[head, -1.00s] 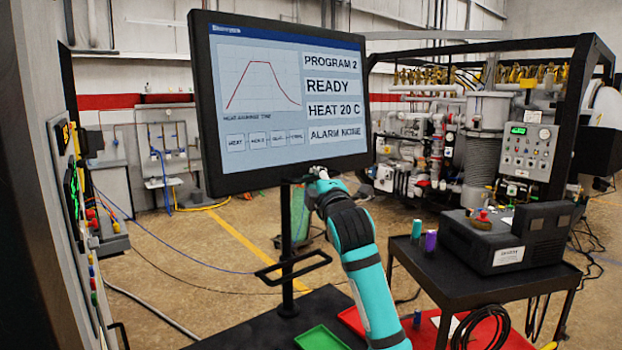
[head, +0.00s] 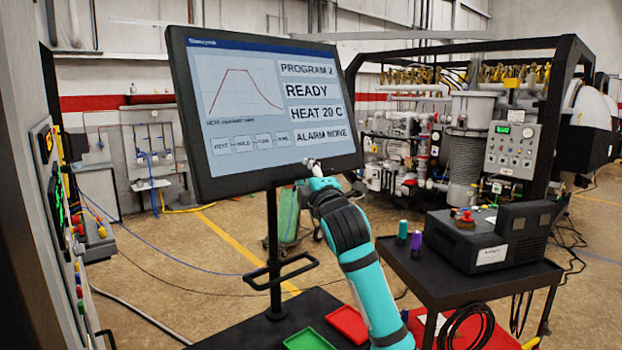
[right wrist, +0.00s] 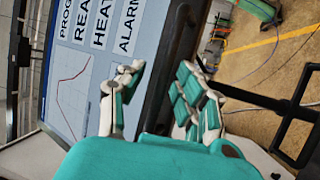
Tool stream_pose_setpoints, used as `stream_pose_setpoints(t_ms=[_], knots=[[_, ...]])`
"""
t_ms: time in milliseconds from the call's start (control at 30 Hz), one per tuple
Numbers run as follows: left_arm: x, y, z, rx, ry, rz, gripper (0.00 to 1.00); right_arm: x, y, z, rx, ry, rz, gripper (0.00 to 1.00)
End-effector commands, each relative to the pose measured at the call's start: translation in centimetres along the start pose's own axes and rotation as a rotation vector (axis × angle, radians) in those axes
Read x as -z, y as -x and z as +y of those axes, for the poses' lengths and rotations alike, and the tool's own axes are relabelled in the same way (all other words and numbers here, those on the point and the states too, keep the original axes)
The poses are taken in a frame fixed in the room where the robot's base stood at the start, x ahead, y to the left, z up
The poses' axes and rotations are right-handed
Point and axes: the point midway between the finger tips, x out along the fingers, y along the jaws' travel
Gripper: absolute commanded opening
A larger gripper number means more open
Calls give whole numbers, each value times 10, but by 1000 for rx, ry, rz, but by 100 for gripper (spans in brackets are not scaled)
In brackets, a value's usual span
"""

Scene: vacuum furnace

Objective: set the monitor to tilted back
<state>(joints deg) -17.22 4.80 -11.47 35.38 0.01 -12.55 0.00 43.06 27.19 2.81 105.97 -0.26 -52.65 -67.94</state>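The monitor (head: 275,108) is a black-framed screen on a post (head: 273,255) at the middle left of the head view. Its screen leans back, with the top edge farther away than the bottom. My right gripper (head: 314,166) is at its lower edge, right of the post. In the right wrist view, the monitor's frame (right wrist: 172,78) passes between the two fingers of my right gripper (right wrist: 166,75), one on the screen side and one behind. The fingers appear closed on the frame, though the contact is partly hidden. My left gripper is not in view.
A black cart (head: 440,275) with a dark device (head: 480,232) stands to the right. Green (head: 308,341) and red (head: 348,322) trays lie below the monitor. A control panel (head: 55,190) is close on the left. A handle bar (head: 282,272) sticks out from the post.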

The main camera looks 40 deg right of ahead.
Motion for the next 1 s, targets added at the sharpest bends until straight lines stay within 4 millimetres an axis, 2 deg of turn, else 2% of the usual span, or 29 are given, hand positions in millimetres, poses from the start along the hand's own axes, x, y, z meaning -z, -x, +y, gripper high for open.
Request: stream_pose_setpoints(t_ms=[167,400,600,800,1000], knots=[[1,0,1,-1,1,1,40,0,19,0,-1,3,1,34],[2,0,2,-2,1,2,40,-1,71,0,-2,5,1,34],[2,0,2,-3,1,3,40,-1,105,1,-3,2,0,34],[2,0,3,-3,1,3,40,-2,120,1,-3,1,-1,34],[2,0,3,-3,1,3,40,-2,121,2,-4,1,-2,34]])
